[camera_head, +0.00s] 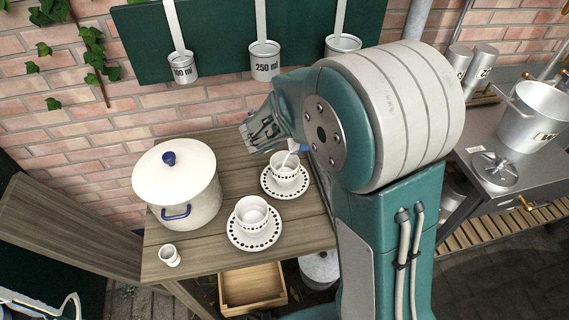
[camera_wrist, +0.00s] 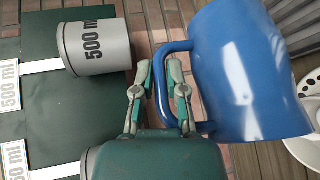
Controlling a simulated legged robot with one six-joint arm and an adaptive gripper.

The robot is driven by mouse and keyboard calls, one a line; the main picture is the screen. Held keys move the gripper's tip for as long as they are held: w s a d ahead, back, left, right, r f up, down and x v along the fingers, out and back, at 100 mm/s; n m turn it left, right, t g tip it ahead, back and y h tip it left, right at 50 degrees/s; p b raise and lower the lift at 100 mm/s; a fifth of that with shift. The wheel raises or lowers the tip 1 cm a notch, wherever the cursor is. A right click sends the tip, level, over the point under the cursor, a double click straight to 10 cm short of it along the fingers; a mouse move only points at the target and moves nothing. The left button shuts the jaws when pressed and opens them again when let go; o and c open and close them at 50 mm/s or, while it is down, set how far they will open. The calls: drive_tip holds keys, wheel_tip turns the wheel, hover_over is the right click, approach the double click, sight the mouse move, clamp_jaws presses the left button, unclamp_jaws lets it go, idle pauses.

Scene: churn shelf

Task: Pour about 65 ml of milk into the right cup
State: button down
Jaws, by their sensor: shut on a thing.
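The right cup (camera_head: 285,176) is white with a dotted band and stands upright on its dotted saucer (camera_head: 271,189), at the back of the wooden table. A blue jug (camera_wrist: 240,75) fills the right of the wrist view and is tilted. My gripper (camera_wrist: 177,85) is shut on its handle. In the head view only a small blue part of the jug (camera_head: 302,147) shows above the cup; my arm hides the rest. A thin white streak, apparently milk, runs from the jug into the cup. The milk level in the cup is unclear.
A second cup (camera_head: 251,218) stands on its saucer (camera_head: 253,242) in front. A large lidded white pot (camera_head: 190,205) and a small white cup (camera_head: 169,256) are at the left. Measuring cups (camera_head: 265,66) hang on the green board behind. A steel counter is at the right.

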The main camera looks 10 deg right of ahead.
drive_tip(key=shift+a+r, duration=0.1)
drive_tip(key=shift+a, duration=0.05)
drive_tip(key=d+f+y, duration=0.1)
drive_tip(key=d, duration=0.1)
drive_tip(key=d+f+g+y, duration=0.1)
drive_tip(key=d+f+m+y, duration=0.1)
drive_tip(key=d, duration=0.1)
drive_tip(key=shift+w+d+f, duration=0.1)
drive_tip(key=shift+w+d, duration=0.25)
drive_tip(key=shift+w, duration=0.05)
drive_tip(key=shift+w+d+f+g+y, duration=0.1)
drive_tip(key=shift+d+f+g+y, duration=0.15)
drive_tip(key=shift+f+y, duration=0.3)
drive_tip(key=shift+w+d+f+g+y, duration=0.1)
drive_tip(key=shift+d+f+g+y, duration=0.15)
drive_tip(key=shift+f+y, duration=0.3)
drive_tip(key=shift+s+b, duration=0.1)
drive_tip(key=shift+b, duration=0.3)
idle(0.6)
drive_tip(key=shift+w+d+f+m+g+y, duration=0.2)
drive_tip(key=shift+d+f+m+g+y, duration=0.2)
drive_tip(key=shift+d+f+y, duration=0.6)
drive_tip(key=shift+w+d+f+m+g+y, duration=0.2)
drive_tip(key=shift+d+f+m+g+y, duration=0.15)
drive_tip(key=shift+d+f+y, duration=0.65)
